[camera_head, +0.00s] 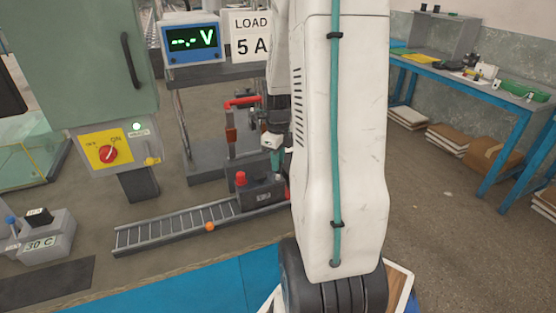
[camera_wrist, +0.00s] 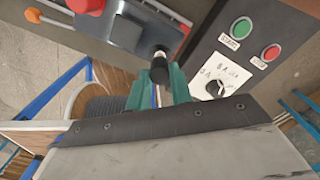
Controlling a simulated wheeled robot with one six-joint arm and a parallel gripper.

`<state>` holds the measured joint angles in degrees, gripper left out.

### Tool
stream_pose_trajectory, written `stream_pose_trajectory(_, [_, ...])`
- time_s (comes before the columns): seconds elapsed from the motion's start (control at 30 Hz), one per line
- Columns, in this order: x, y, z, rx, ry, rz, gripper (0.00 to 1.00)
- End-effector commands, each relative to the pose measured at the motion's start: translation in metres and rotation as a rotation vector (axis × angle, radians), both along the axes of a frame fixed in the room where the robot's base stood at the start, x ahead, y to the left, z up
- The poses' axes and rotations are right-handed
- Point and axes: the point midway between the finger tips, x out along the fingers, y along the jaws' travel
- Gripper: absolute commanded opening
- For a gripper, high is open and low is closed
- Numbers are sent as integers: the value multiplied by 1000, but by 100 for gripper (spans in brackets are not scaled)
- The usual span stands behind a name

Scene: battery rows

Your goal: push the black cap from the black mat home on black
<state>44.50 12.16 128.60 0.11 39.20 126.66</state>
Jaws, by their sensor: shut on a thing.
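My gripper (camera_head: 276,160) has teal fingers and is low over the right part of a dark battery (camera_head: 262,196) on the roller track. In the wrist view my gripper (camera_wrist: 160,80) is shut on the black cap (camera_wrist: 160,70), a small dark cylinder. A pale metal piece shows at the cap's far end, beside the battery (camera_wrist: 128,32). I cannot tell whether the cap touches the black post or how deep it sits. A red cap (camera_head: 240,178) stands on the battery's left part. The black mat (camera_head: 45,285) lies at lower left and its visible part is bare.
The roller track (camera_head: 175,233) runs left, with an orange ball (camera_head: 210,227) at its front edge. A grey cabinet with a red switch (camera_head: 108,153) stands at left. A panel with green (camera_wrist: 241,28) and red (camera_wrist: 271,52) buttons is close right of my gripper in the wrist view.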

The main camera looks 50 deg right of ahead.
Motion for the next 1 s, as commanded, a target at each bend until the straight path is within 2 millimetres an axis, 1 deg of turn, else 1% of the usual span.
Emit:
stream_pose_trajectory(0.57, [0, 0, -1, 0, 0, 0, 1])
stream_pose_trajectory(1.0, [0, 0, -11, 0, 0, 0, 1])
